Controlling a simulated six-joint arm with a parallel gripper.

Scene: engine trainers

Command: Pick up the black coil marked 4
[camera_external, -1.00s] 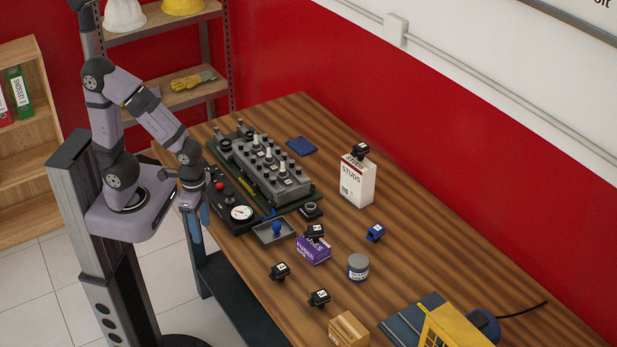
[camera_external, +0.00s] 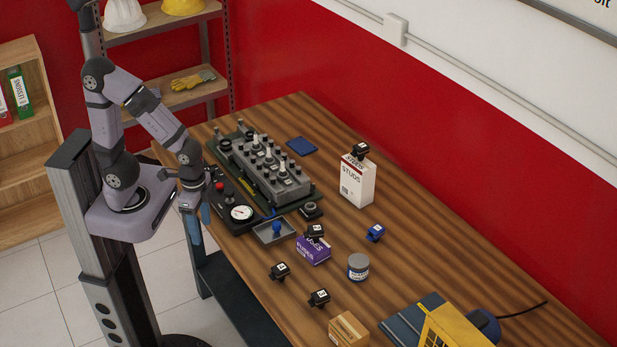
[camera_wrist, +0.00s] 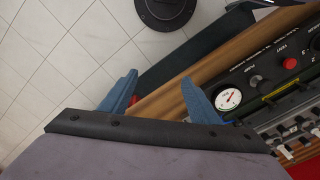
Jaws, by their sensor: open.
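Several black coils with white labels show in the external view. One coil (camera_external: 360,150) sits on top of the white STUDS box (camera_external: 357,184). Another coil (camera_external: 314,231) sits on the purple fuses box (camera_external: 313,250). Two more, a left coil (camera_external: 279,271) and a right coil (camera_external: 319,298), are on the table near its front edge. The labels are too small to tell which one is marked 4. My gripper (camera_external: 195,225) hangs at the table's left front edge, away from all these coils. In the wrist view my gripper (camera_wrist: 158,82) has its blue fingers apart with nothing between them.
The engine trainer (camera_external: 265,170) and the gauge panel (camera_external: 240,213) are beside my gripper. A grey tray (camera_external: 262,238) holds a blue knobbed item. A blue coil (camera_external: 375,232), a grey jar (camera_external: 358,266) and a cardboard box (camera_external: 348,330) stand on the table. The right back tabletop is clear.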

